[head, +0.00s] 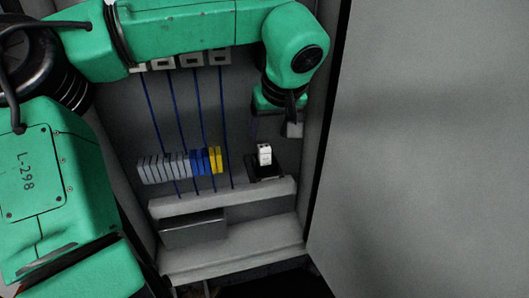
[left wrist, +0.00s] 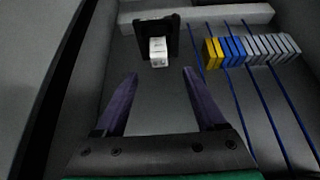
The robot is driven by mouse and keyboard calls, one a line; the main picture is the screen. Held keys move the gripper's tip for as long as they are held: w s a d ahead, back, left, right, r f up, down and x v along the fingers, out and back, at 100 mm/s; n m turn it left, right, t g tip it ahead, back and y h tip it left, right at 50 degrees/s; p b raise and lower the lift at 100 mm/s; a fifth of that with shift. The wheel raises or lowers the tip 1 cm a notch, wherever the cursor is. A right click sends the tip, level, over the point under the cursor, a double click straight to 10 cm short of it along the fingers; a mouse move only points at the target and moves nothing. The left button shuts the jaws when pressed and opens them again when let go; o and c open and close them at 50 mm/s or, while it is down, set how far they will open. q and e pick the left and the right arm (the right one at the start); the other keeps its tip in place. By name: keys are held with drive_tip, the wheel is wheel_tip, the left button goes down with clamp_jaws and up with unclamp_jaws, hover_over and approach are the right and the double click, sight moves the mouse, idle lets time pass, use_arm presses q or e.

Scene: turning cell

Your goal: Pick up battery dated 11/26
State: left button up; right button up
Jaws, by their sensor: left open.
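A small white battery (head: 265,154) stands in a black holder (head: 267,170) at the right end of the shelf inside a grey cabinet. The battery also shows in the left wrist view (left wrist: 158,52), in its black holder (left wrist: 142,29). Its date is too small to read. My left gripper (left wrist: 158,82) is open and empty, with its two purple fingers spread apart and the battery beyond their tips. In the head view the left gripper (head: 292,125) hangs just above the battery, apart from it. My right gripper is in neither view.
A row of grey, blue and yellow terminal blocks (head: 180,166) sits left of the holder, with blue wires (head: 222,120) running past. Below is a stepped ledge (head: 250,245). The cabinet's right wall (head: 320,120) is close to my left arm.

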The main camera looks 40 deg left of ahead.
sight(264, 146)
use_arm(q)
drive_tip(key=x, duration=0.3)
drive_tip(key=shift+w+a+f, duration=0.15)
drive_tip(key=shift+f, duration=0.05)
drive_tip(key=p+x, duration=0.1)
drive_tip(key=x, duration=0.1)
drive_tip(key=p+x, duration=0.1)
drive_tip(key=x, duration=0.2)
drive_tip(key=shift+w+a+f+p, duration=0.15)
drive_tip(key=shift+w+a+p, duration=0.15)
drive_tip(key=shift+p, duration=0.05)
drive_tip(key=shift+f, duration=0.15)
drive_tip(key=shift+c, duration=1.2)
clamp_jaws()
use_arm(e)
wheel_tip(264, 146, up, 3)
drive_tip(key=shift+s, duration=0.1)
